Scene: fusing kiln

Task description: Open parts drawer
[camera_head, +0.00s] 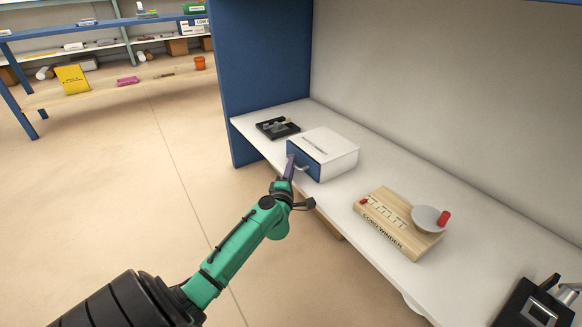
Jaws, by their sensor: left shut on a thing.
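The parts drawer unit is a white box (335,150) with dark lettering on top, standing on the white bench shelf. Its blue drawer front (308,164) faces left toward my arm and looks flush with the box or nearly so. A small pale handle (302,168) sticks out from this front. My left gripper (290,168) reaches up from the lower left and is shut on the handle at the front's near side. The fingers partly hide the blue front, and the exact grip is small in view. My right gripper is not in view.
A black tray (277,128) with small parts lies behind the box. A wooden cord winder (398,222) with a grey disc and red knob is to the right. A black device (535,304) stands at the lower right. A blue side panel (262,75) rises behind. The floor left is clear.

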